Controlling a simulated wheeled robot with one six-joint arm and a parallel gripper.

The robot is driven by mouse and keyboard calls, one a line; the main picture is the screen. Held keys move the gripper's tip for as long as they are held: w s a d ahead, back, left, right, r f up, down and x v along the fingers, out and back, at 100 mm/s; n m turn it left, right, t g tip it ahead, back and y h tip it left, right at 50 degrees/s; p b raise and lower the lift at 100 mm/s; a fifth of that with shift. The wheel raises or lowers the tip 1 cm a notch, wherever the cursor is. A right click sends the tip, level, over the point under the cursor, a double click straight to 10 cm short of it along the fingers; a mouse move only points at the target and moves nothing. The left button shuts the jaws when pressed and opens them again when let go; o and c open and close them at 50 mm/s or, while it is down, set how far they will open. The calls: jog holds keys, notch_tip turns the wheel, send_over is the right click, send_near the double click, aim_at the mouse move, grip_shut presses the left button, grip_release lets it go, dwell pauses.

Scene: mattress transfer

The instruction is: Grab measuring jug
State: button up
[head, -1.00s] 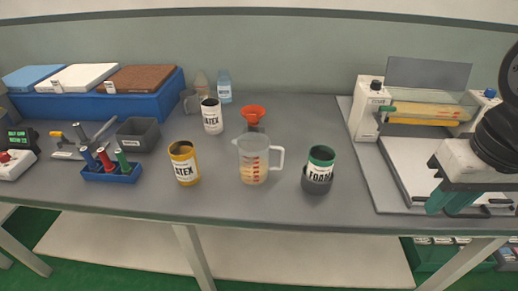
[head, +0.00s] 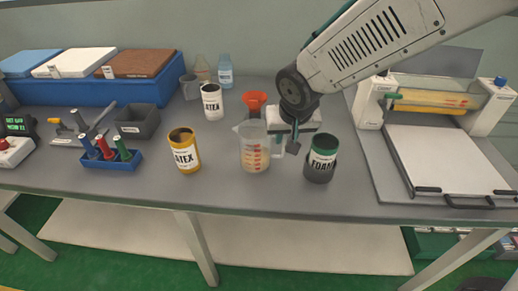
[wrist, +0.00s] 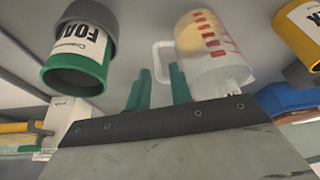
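The measuring jug (head: 254,150) is clear plastic with red marks and pale contents. It stands upright on the table in the head view, its handle on the right. The jug also shows in the wrist view (wrist: 213,50), with its white handle (wrist: 156,62) in front of the fingers. My gripper (head: 284,144) is at the jug's handle side, between the jug and the foam can. In the wrist view its two green fingers (wrist: 158,90) are apart, one to each side of the handle's line. Whether they touch the handle cannot be told.
The foam can (head: 321,158), green and dark grey, stands close to the right of my gripper. A yellow latex can (head: 184,152) is left of the jug. A red funnel (head: 255,102) and a white latex can (head: 212,100) stand behind. A press machine (head: 450,160) is at right.

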aim_at(284, 146)
jog(key=x, duration=0.6)
jog(key=shift+w+d+f, duration=0.2)
jog(key=shift+w+d, duration=0.05)
jog(key=shift+c, duration=0.3)
grip_shut()
